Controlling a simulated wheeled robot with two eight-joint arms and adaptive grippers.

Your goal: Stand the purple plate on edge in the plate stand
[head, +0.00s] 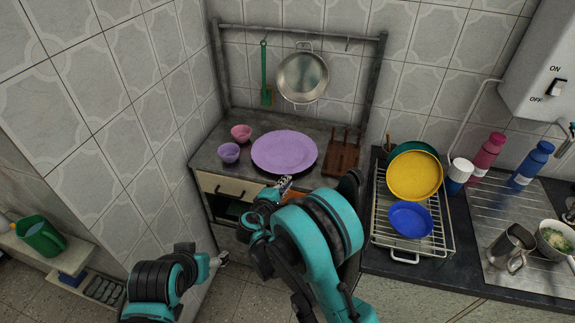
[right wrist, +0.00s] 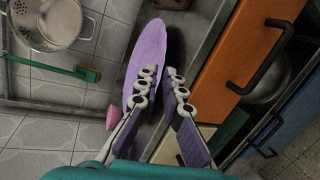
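The purple plate (head: 284,151) lies flat on the counter of the stove unit. It also shows in the right wrist view (right wrist: 148,48), seen at a steep slant. My right gripper (head: 286,184) is at the plate's near edge. In the right wrist view its two fingers (right wrist: 160,73) are apart, with the plate just ahead of and beside the left finger. I cannot tell whether they touch. A brown wooden holder with upright pegs (head: 342,158), which looks like the plate stand, is right of the plate. My left gripper (head: 222,258) is low at left, too small to read.
Pink (head: 241,132) and purple (head: 229,153) bowls stand left of the plate. A wire rack (head: 408,256) on the right counter has yellow (head: 415,175), blue (head: 410,219) and teal plates. Bottles and a mug stand far right.

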